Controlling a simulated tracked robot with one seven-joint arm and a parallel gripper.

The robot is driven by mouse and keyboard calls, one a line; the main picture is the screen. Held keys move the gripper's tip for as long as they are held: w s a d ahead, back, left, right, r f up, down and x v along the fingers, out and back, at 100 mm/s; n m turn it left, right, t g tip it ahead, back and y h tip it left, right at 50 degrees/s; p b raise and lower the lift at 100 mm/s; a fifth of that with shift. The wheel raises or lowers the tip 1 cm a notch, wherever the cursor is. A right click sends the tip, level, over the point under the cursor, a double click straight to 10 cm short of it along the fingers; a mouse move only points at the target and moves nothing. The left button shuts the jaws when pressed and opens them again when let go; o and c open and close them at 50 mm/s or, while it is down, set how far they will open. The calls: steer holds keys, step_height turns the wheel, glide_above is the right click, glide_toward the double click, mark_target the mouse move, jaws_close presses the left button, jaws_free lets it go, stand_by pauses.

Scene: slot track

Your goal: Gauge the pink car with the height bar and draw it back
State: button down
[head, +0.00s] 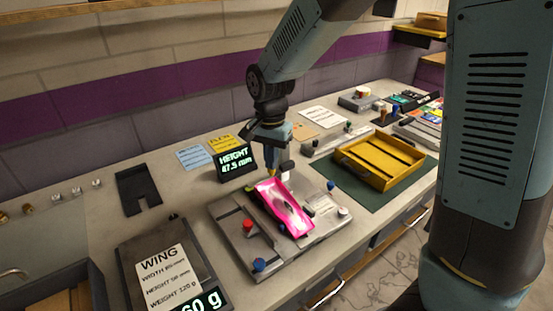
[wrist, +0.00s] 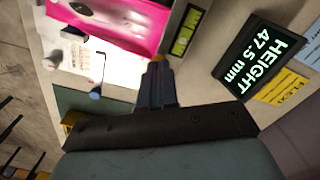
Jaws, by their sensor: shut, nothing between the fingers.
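The pink car (head: 284,207) lies on the grey metal gauge plate (head: 236,232) in the middle of the bench; part of it also shows at the top of the wrist view (wrist: 115,22). My gripper (head: 272,172) is shut and empty, pointing down just behind the far end of the car. In the wrist view my fingertips (wrist: 158,62) are together beside the car. A black display (head: 233,163) behind the plate reads HEIGHT 47.5 mm; it shows at the right of the wrist view (wrist: 258,57). I cannot clearly make out the height bar near my fingers.
A scale (head: 196,270) with a WING card stands at front left. A yellow tray (head: 380,160) sits on a green mat to the right. A red knob (head: 247,225) and blue knob (head: 259,264) stand on the plate. A dark notched block (head: 138,190) lies at left.

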stand_by(0.3)
step_height(320, 180, up, 8)
stand_by(1.1)
stand_by(0.9)
steer(key=s+d+r+n+t, duration=0.15)
steer(key=d+r, duration=0.25)
steer(key=d, duration=0.4)
steer(key=s+d+r+n+t, duration=0.1)
steer(key=s+d+r, duration=0.25)
steer(key=d, duration=0.45)
steer(key=s+d+r+n+t, duration=0.2)
steer(key=s+d+t, duration=0.1)
steer(key=s+d, duration=0.7)
steer(key=shift+s+d, duration=0.35)
steer(key=shift+s, duration=0.1)
steer(key=c, duration=1.8)
jaws_free()
steer(key=shift+r, duration=0.1)
